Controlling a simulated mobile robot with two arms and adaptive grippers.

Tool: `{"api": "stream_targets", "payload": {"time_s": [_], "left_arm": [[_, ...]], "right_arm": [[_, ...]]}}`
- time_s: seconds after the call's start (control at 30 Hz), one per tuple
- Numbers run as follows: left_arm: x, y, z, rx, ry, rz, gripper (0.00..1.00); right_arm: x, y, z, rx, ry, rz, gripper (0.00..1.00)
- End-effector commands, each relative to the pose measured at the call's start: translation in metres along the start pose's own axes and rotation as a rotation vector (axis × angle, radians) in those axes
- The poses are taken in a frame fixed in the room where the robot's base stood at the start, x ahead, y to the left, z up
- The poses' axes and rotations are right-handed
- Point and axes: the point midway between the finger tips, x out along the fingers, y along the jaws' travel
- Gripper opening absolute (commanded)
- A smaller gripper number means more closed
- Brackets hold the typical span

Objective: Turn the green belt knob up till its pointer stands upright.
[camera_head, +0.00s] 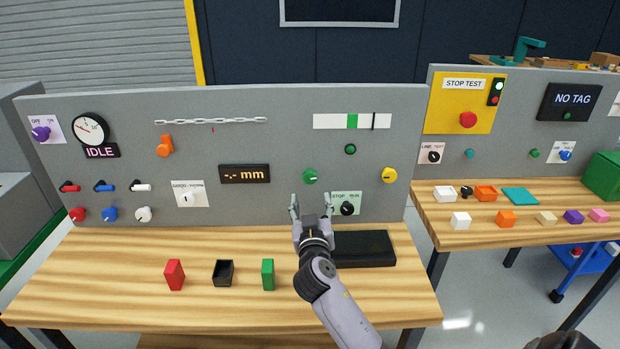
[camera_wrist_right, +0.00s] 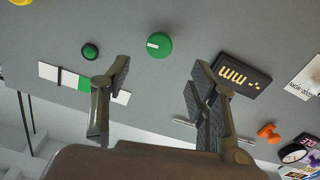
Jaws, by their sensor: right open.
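The green belt knob (camera_head: 309,176) is on the grey panel, below and left of the white strip (camera_head: 352,121) with a green band. It also shows in the right wrist view (camera_wrist_right: 159,45), which is roughly upside down. Its white pointer lies nearly sideways, toward the right in the head view. My right gripper (camera_head: 311,203) is open and empty just below the knob, apart from it. In the wrist view the two fingers stand either side, with the knob beyond them. My left gripper is out of view.
A STOP/RUN switch (camera_head: 347,208) sits close right of my right gripper. A green button (camera_head: 350,149), a yellow knob (camera_head: 389,175) and a mm display (camera_head: 244,174) are nearby. Red (camera_head: 174,274) and green blocks (camera_head: 268,274) and a black tray (camera_head: 363,249) are on the table.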

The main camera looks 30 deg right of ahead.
Motion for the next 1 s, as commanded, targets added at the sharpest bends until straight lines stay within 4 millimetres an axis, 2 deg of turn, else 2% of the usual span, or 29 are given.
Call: {"api": "stream_targets", "payload": {"time_s": [0.03, 0.2, 0.5, 0.7, 0.97, 1.0], "left_arm": [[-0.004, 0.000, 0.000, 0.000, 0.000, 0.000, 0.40], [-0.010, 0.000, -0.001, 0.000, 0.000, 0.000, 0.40], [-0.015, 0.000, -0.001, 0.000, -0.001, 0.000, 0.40], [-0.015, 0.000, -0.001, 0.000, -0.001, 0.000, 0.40], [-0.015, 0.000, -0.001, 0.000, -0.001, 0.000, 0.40], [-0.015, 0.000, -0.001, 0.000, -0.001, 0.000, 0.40]], "right_arm": [[0.013, 0.001, -0.003, -0.003, 0.001, 0.002, 0.54], [0.048, 0.002, -0.003, -0.002, 0.000, 0.002, 0.54], [0.091, 0.001, -0.001, -0.001, 0.000, 0.001, 0.54], [0.101, 0.000, 0.000, 0.001, 0.000, 0.000, 0.54], [0.101, 0.000, 0.000, 0.000, -0.001, 0.000, 0.54], [0.101, 0.000, 0.000, 0.000, -0.001, 0.000, 0.52]]}}
